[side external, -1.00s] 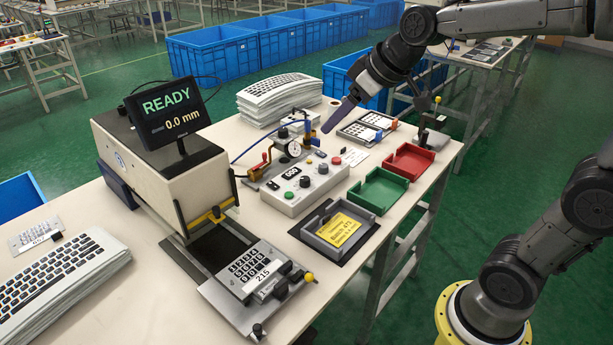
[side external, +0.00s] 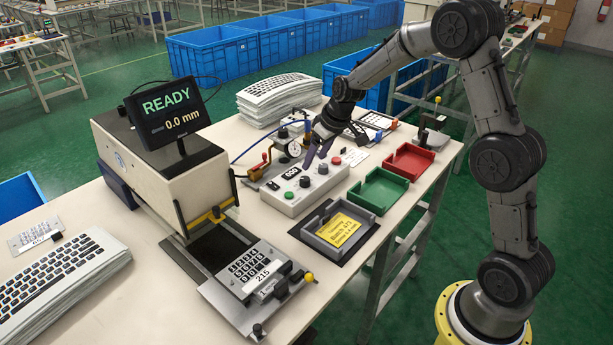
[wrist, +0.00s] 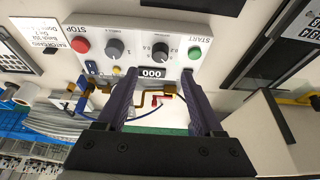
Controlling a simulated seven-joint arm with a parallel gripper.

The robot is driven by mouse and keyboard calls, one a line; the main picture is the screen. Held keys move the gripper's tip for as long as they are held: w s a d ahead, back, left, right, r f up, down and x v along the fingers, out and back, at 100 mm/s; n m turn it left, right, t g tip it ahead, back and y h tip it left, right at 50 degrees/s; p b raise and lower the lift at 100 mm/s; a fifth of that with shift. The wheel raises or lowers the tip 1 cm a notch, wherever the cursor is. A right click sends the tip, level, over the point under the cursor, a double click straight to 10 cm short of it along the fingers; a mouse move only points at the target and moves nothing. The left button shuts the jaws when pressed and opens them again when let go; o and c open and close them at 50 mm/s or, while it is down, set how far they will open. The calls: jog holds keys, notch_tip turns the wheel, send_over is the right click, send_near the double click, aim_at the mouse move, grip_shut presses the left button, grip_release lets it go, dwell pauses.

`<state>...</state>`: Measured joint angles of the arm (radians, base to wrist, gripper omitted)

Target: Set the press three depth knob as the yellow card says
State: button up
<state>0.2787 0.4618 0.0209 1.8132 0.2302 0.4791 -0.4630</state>
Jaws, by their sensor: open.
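The cream control box (side external: 290,205) has a knob (side external: 305,181) beside the green button and another knob (side external: 323,168) nearer the red one. In the wrist view the knob by START (wrist: 160,52) has small scale numbers around it; the other knob (wrist: 115,48) is nearer STOP. The box's counter (wrist: 153,73) reads 000. The yellow card (side external: 342,228) lies in a grey tray; its line about batch 473 shows, but its smaller value is unclear. My gripper (side external: 316,156) is open and empty over the box's rear edge; its purple fingers (wrist: 157,76) span the counter.
The press monitor (side external: 165,105) reads READY, 0.0 mm. A gauge and brass valve fittings (side external: 280,155) stand just behind the box. Green (side external: 379,190) and red (side external: 409,161) trays lie to its right. A keypad plate (side external: 255,270) sits in front of the press.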

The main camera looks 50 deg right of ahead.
aim_at(305, 178)
jog(key=x, duration=0.8)
jog(key=shift+w+f, duration=0.15)
jog(key=shift+f, duration=0.1)
jog(key=shift+c, duration=0.3)
grip_shut()
